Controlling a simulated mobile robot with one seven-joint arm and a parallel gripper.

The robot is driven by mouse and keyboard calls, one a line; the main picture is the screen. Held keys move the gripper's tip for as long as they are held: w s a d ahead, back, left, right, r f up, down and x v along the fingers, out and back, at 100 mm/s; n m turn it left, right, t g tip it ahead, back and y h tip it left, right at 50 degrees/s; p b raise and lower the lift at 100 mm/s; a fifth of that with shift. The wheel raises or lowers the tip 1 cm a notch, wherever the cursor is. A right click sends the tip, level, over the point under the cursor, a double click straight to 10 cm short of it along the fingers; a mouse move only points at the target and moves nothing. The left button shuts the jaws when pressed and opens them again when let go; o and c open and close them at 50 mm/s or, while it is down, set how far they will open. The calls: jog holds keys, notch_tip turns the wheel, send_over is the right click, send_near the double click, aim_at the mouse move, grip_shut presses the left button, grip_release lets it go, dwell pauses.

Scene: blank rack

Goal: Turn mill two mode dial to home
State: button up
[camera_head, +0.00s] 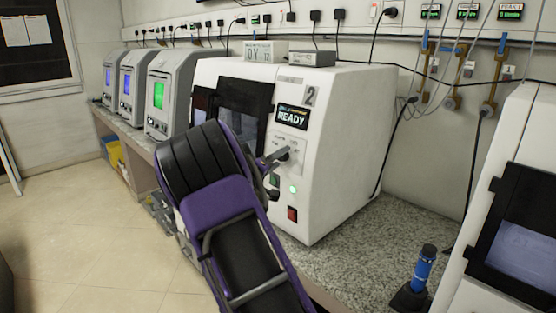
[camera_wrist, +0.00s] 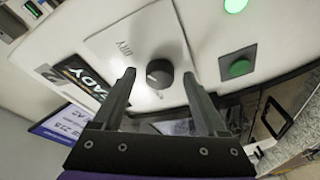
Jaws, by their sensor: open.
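Mill two (camera_head: 345,110) is a white machine marked "2" with a lit READY display (camera_head: 292,117). Its mode dial (camera_wrist: 160,72) is a dark round knob on a pale label plate (camera_wrist: 112,38) in the wrist view. My gripper (camera_wrist: 158,76) is open, with one finger on each side of the dial. I cannot tell whether the fingers touch it. In the head view, my gripper (camera_head: 281,158) is at the front panel and covers much of the dial area. The dial's pointer and most of its label text are too small to read.
Another white machine (camera_head: 530,150) stands at right, near a blue-handled tool (camera_head: 424,268) on the speckled counter (camera_head: 350,250).

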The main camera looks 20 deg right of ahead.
grip_shut()
jog(key=shift+n, duration=0.3)
jog(key=n+g+y+p, duration=0.1)
jog(key=n+g, duration=0.1)
jog(key=n, duration=0.5)
jog(key=r+n+g+y+p, duration=0.1)
jog(key=n+g+p, duration=0.1)
jog(key=n, duration=0.5)
jog(key=n+g+p, duration=0.1)
jog(key=n+g, duration=0.1)
jog(key=n, duration=0.4)
jog(key=shift+w+r+n+y, duration=0.15)
jog(key=shift+w+n+y, duration=0.25)
dwell(0.6)
